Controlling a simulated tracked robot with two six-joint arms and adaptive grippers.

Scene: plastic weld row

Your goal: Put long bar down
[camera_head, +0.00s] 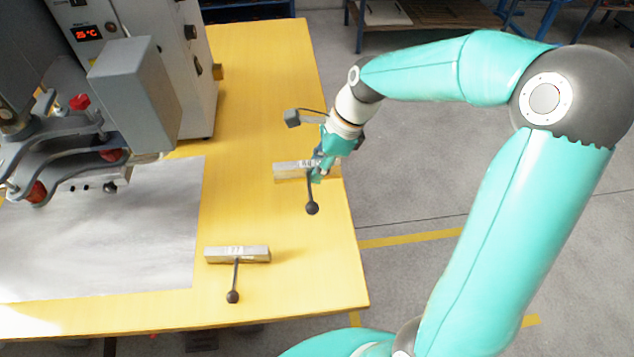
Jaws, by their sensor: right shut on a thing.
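A grey metal bar (288,172) with a thin stem and dark ball knob is at the right part of the yellow table. I take it for the long bar. My right gripper (318,172) comes from the upper right and is shut on this bar near its right half, covering part of it. The bar is level, at or just above the table top; I cannot tell if it touches. A second similar bar (226,254) with a ball-ended stem lies nearer the table's front edge, apart from the gripper. My left gripper is not in view.
The yellow table (260,85) ends just right of the held bar. A welding machine (135,95) with a red display stands at the left, beside a grey sheet (120,240). The table between and behind the two bars is clear.

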